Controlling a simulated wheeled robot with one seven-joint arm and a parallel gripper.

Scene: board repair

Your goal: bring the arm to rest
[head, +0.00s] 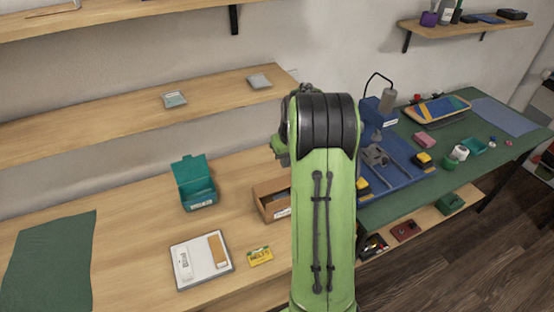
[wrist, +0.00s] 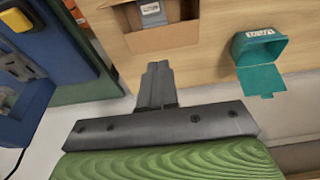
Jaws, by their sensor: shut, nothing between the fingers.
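My gripper (wrist: 157,72) shows in the wrist view with its two fingers together and nothing between them. It is over the edge of the wooden table, near an open cardboard box (wrist: 180,38) and apart from it. In the head view my green arm stands upright in the middle and hides the gripper.
An open teal box (head: 195,190) stands left of the cardboard box (head: 268,208). A white tray (head: 186,284) and a yellow packet (head: 260,256) lie in front. A blue fixture (head: 410,171) stands on the green mat at right. Shelves run above the table.

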